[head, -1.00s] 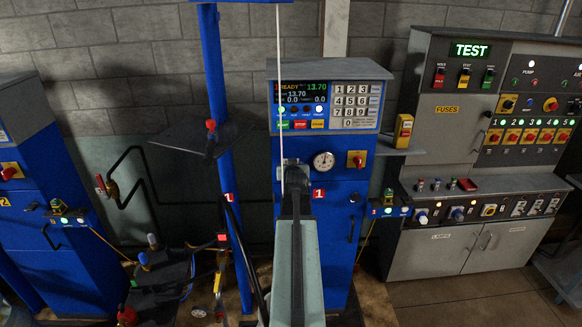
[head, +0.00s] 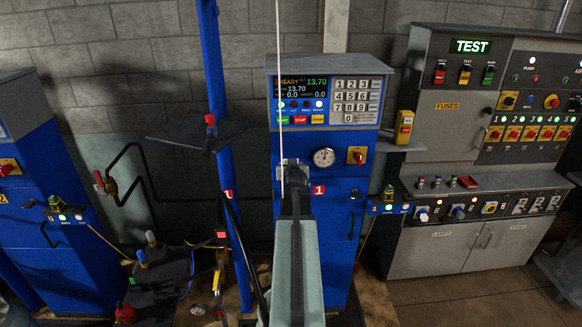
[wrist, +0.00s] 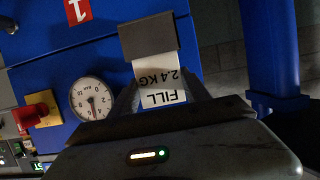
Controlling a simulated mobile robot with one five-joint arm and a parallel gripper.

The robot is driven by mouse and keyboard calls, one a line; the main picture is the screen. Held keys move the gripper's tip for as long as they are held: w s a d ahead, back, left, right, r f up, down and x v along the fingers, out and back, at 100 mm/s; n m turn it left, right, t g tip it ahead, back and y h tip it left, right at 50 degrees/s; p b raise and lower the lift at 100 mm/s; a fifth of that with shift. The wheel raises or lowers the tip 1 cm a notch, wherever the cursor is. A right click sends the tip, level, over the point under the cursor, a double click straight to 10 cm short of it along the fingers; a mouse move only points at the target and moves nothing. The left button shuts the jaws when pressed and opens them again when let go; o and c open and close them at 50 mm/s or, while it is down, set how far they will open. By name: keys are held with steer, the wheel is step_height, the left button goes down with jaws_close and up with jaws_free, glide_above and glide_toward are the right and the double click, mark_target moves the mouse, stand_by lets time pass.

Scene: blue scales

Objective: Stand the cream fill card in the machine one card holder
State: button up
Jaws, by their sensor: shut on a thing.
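The cream fill card (wrist: 160,80), printed FILL 2.4 KG, shows upside down in the wrist view. My gripper (wrist: 162,92) is shut on it, a finger at either side. The card's far end meets the grey card holder (wrist: 148,42) on the blue front of machine one. The holder hides that end, so I cannot tell whether the card is inside it or only behind it in the picture. In the head view my gripper (head: 295,185) is in front of machine one (head: 335,225), below its keypad, and the card cannot be made out.
A round gauge (head: 323,158) and a red knob on a yellow plate (head: 357,155) are just right of my gripper. A blue post (head: 228,190) stands to the left. A grey test cabinet (head: 440,150) is at the right.

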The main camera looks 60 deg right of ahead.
steer(key=o, duration=1.6)
steer(key=shift+c, duration=0.2)
steer(key=p+v, duration=0.2)
steer(key=v, duration=0.5)
steer(key=shift+a+p, duration=0.25)
steer(key=shift+p, duration=0.05)
steer(key=shift+s+r, duration=0.1)
